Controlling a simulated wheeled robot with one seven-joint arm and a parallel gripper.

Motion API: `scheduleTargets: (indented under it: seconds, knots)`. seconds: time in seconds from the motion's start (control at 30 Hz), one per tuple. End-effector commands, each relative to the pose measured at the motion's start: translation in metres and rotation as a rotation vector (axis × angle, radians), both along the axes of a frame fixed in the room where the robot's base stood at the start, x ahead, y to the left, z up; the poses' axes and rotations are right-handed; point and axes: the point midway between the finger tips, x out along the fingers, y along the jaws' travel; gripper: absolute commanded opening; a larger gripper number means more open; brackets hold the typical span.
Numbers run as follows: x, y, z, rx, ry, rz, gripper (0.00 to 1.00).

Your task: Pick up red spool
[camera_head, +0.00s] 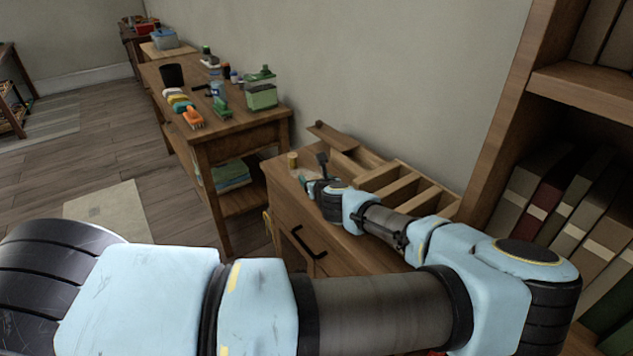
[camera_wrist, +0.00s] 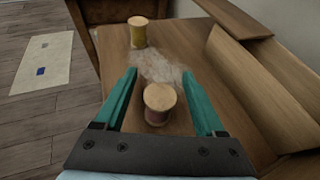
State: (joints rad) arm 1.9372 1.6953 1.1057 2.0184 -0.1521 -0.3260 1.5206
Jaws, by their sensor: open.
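In the wrist view, a spool (camera_wrist: 157,113) with a pale wooden top and dull reddish thread stands upright on the wooden cabinet top. My gripper (camera_wrist: 159,75) is open, with one teal finger on each side of this spool. Gaps show between the spool and both fingers. In the head view my gripper (camera_head: 312,181) is low over the cabinet's near left part, and the reddish spool cannot be made out there. A second spool, with yellow thread (camera_wrist: 138,33), stands beyond the fingertips; it also shows in the head view (camera_head: 292,160).
A whitish patch (camera_wrist: 160,68) lies on the cabinet top between the spools. A wooden divided tray (camera_head: 405,185) stands on the right, close to the wall. A table (camera_head: 235,127) with tools and containers stands beyond the cabinet. A bookshelf (camera_head: 575,90) rises at the right.

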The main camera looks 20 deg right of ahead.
Motion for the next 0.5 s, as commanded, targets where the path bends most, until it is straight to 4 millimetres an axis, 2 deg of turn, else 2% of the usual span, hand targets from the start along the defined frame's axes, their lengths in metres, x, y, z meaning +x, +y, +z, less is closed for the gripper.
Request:
scheduleTargets:
  seconds: [0.1, 0.33, 0.5]
  knots:
    - [0.0072, -0.0009, -0.0029, -0.001, 0.0, 0.0, 0.72]
    - [0.0076, -0.0013, -0.0042, -0.001, 0.0, 0.0, 0.71]
    - [0.0075, -0.0013, -0.004, -0.001, 0.0, 0.0, 0.52]
